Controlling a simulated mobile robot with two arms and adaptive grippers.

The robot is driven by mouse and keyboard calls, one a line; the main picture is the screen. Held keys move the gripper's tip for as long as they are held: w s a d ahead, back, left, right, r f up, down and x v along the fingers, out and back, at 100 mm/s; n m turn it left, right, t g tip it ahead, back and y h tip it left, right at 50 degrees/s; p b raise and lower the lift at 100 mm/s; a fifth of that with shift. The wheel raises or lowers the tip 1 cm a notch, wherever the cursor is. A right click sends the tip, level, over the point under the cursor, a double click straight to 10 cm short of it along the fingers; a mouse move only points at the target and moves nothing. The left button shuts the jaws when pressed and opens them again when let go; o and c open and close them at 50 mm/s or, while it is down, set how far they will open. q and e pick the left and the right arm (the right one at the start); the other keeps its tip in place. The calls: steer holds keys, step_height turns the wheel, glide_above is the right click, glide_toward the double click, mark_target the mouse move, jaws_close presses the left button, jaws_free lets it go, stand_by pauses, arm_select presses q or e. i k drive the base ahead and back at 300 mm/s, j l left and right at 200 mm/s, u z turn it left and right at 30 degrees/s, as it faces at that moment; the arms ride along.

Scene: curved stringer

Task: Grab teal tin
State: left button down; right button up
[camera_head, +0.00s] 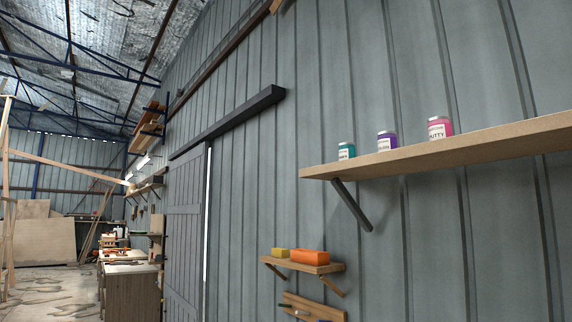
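The teal tin (346,151) stands upright on a long wooden wall shelf (450,148), near the shelf's left end. It has a white label and a pale lid. A purple tin (387,142) and a pink tin (439,128) stand to its right on the same shelf, apart from it. Neither of my grippers shows in this view.
A dark bracket (352,205) holds the long shelf from below. A smaller shelf (325,268) lower down carries an orange block (310,257) and a yellow block (280,253). A workbench (130,285) stands far left. The space left of the teal tin is clear.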

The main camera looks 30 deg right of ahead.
mark_target(347, 149)
steer(key=i+j+z, duration=0.2)
steer(key=i, duration=0.35)
steer(key=i+z, duration=0.2)
steer(key=i, duration=0.4)
steer(key=i+j+z, duration=0.15)
steer(key=z, duration=0.3)
steer(key=i+j+z, duration=0.25)
steer(key=z, duration=0.15)
steer(key=i+j+z, duration=0.3)
steer(key=z, duration=0.15)
steer(key=i+j+z, duration=0.15)
steer(key=j+z, duration=0.25)
steer(key=l, duration=0.1)
